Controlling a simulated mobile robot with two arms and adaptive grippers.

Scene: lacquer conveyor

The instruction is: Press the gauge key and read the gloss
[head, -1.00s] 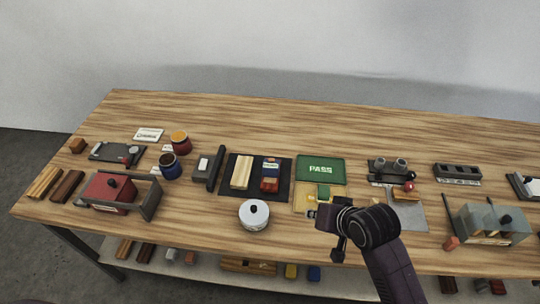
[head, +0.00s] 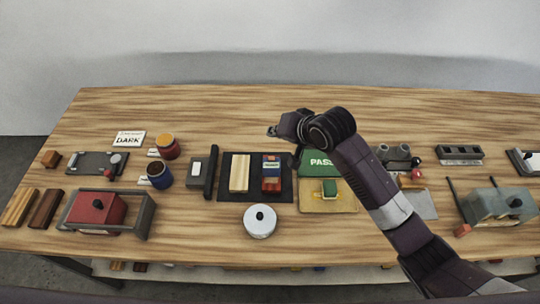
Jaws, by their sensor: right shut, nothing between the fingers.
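My right gripper (head: 273,131) is shut and empty, raised above the table behind the dark mat (head: 284,190). A light wood piece (head: 239,173) and a small red and blue block-like device with a pale label (head: 271,175) lie side by side on the mat. Left of the mat is a dark grey unit with a white square (head: 196,168) and an upright dark plate (head: 211,172). I cannot tell for sure which of these is the gauge or its key. No gloss reading is legible. My left gripper is not in view.
A green PASS board (head: 318,163), partly hidden by my right arm, stands behind a yellow tray (head: 328,203). A white lidded pot (head: 259,222) stands in front of the mat. Red (head: 166,148) and blue (head: 160,176) paint pots and a DARK card (head: 129,139) are left. The back strip is clear.

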